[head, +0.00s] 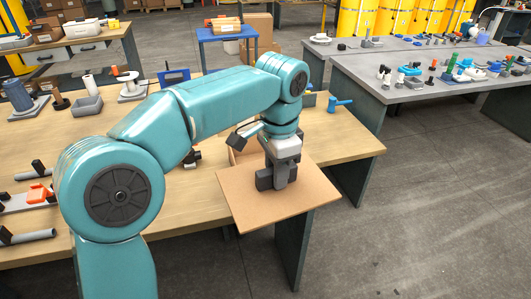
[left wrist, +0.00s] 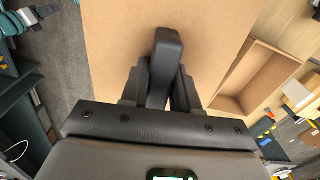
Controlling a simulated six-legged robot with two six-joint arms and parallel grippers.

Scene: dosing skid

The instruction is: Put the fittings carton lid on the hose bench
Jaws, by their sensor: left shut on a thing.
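The fittings carton lid (head: 240,205) is a flat, brown square panel. My left gripper (head: 277,182) is above its middle, shut on a dark upright grip on it. In the left wrist view, the grip (left wrist: 164,62) stands between the two fingers (left wrist: 160,85), and the lid (left wrist: 112,40) fills the upper middle. The lid juts past the front edge of the wooden bench (head: 350,142). An open brown carton (left wrist: 247,77) is beside the lid; its inside looks empty where it shows. My right gripper is out of view. Which bench is the hose bench, I cannot tell.
A grey bench (head: 352,68) with many small fittings stands at the right, across a strip of bare floor (head: 420,190). A blue-handled tool (head: 338,104) lies behind the lid. A small blue table (head: 226,34) stands further back. Tools and a grey bin (head: 87,107) occupy the wooden bench's left.

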